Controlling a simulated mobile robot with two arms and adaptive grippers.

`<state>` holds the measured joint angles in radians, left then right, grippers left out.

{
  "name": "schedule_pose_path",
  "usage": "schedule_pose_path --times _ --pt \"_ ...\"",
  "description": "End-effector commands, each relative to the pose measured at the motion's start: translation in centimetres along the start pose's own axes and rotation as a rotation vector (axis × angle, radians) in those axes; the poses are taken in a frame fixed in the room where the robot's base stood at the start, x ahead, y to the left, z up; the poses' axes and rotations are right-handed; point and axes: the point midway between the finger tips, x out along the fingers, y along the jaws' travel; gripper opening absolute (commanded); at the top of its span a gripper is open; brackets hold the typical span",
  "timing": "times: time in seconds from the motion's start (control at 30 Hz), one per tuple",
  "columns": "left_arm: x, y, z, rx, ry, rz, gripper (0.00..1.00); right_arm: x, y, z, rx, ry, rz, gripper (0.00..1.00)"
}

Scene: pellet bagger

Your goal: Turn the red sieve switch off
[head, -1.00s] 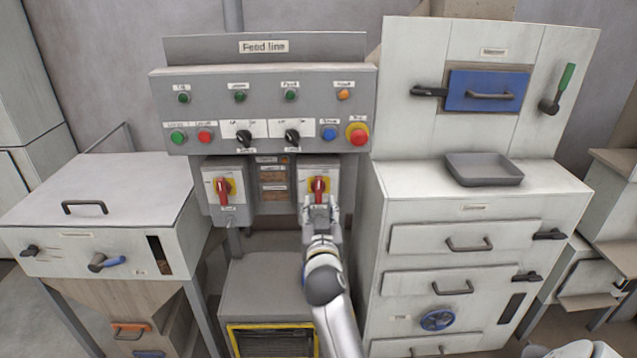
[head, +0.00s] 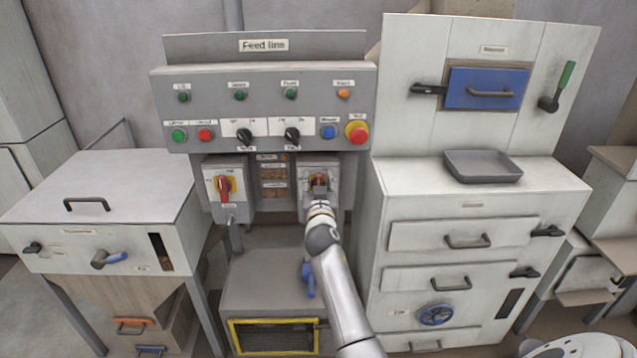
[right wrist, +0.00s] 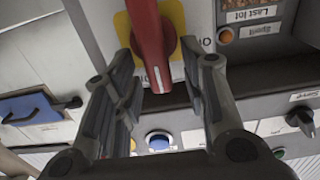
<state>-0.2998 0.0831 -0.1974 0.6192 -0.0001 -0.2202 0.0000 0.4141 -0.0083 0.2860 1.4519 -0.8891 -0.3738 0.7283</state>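Two red rotary switch handles on yellow plates sit on grey boxes under the Feed line panel: a left one (head: 224,187) and a right one (head: 320,180). Their labels are too small to read, so I cannot tell by name which is the sieve switch. My right gripper (head: 319,192) is at the right switch and covers part of it. In the right wrist view, the red handle (right wrist: 148,40) stands upright between the spread fingers of my right gripper (right wrist: 160,62), with gaps showing on both sides. My left gripper is not in view.
Above the switches, the grey panel (head: 210,110) carries buttons, two black selector knobs and a red stop button (head: 357,133) on yellow. A white cabinet (head: 375,200) with drawers stands close on the right. A blue handle (head: 308,280) is below, beside my right arm.

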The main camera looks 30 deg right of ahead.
Motion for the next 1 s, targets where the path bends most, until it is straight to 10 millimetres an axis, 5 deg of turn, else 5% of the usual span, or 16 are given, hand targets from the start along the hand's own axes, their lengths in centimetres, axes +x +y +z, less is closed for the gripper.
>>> schedule_pose_path --times 0.17,0.4,1.0 --pt "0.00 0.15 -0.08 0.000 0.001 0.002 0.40 0.00 0.02 0.01 0.000 0.000 0.000 0.39" --pt "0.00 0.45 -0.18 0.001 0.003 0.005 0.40 -0.03 0.01 0.02 -0.001 0.000 0.000 0.10" --pt "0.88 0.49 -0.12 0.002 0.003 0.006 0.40 -0.03 -0.58 0.22 -0.219 0.001 0.000 0.10"
